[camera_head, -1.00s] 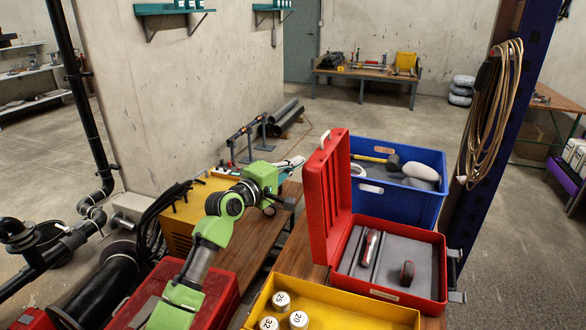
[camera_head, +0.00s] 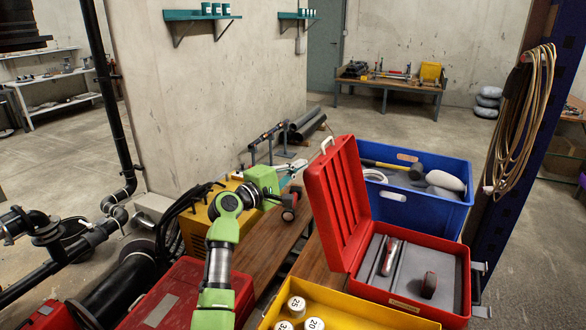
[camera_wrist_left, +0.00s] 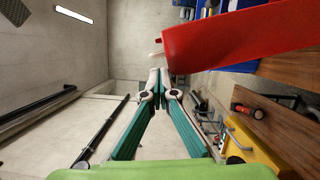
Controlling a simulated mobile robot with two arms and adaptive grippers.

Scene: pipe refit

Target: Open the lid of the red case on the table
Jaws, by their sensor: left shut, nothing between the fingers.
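The red case (camera_head: 405,300) stands on the wooden table with its lid (camera_head: 335,200) raised steeply on the left side. A pale handle (camera_head: 327,144) sits at the lid's top edge. Two red-and-grey tools lie in the grey-lined base. My left gripper (camera_head: 302,164) is left of the raised lid, with its fingers shut and empty. In the left wrist view the fingertips (camera_wrist_left: 158,86) meet below the red lid (camera_wrist_left: 240,40); I cannot tell whether they touch it. My right gripper is not in view.
A blue crate (camera_head: 455,207) stands behind the case, holding a hammer and grey bags. A yellow box (camera_head: 375,312) with white-capped cylinders is in front. A yellow machine (camera_head: 193,232) is at left. Bare wooden tabletop (camera_head: 262,255) lies left of the lid.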

